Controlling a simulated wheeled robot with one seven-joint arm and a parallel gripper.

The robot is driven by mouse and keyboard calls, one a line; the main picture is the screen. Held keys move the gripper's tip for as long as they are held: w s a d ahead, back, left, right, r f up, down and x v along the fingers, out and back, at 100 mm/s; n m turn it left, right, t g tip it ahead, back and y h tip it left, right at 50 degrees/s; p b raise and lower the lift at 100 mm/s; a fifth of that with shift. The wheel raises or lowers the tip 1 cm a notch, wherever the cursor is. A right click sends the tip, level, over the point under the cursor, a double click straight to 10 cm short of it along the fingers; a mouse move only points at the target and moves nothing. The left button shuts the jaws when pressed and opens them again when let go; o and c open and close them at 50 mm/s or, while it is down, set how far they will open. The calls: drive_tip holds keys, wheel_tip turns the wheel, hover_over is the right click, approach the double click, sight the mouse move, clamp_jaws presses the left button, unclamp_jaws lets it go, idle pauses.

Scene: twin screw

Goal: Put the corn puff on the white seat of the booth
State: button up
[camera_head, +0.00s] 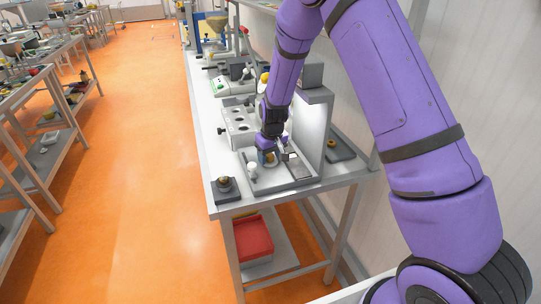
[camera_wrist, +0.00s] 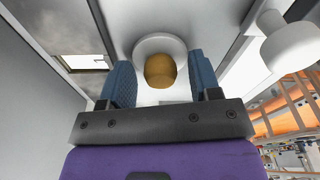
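The corn puff (camera_wrist: 160,71) is a small golden-brown rounded piece. In the wrist view it is between my gripper's two blue fingers, with a gap visible on each side. The white round seat (camera_wrist: 150,41) of the booth shows right behind the puff. The puff appears to be on it, though the contact is partly hidden. My gripper (camera_wrist: 162,80) is open around the puff. In the head view my gripper (camera_head: 269,157) is low inside the booth (camera_head: 316,125), over its grey base, and largely hides the seat.
A white knob (camera_wrist: 290,42) stands close to the right finger; it also shows in the head view (camera_head: 252,169). Dark pads with small brown pieces lie at the front corner (camera_head: 226,192) and right of the booth (camera_head: 339,152). A white block with holes (camera_head: 239,125) stands behind.

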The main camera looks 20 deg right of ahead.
drive_tip(key=shift+r, duration=0.1)
wheel_tip(320, 180, up, 12)
drive_tip(key=s, duration=0.1)
drive_tip(key=shift+s+d, duration=0.15)
drive_tip(key=shift+s, duration=0.05)
idle(0.3)
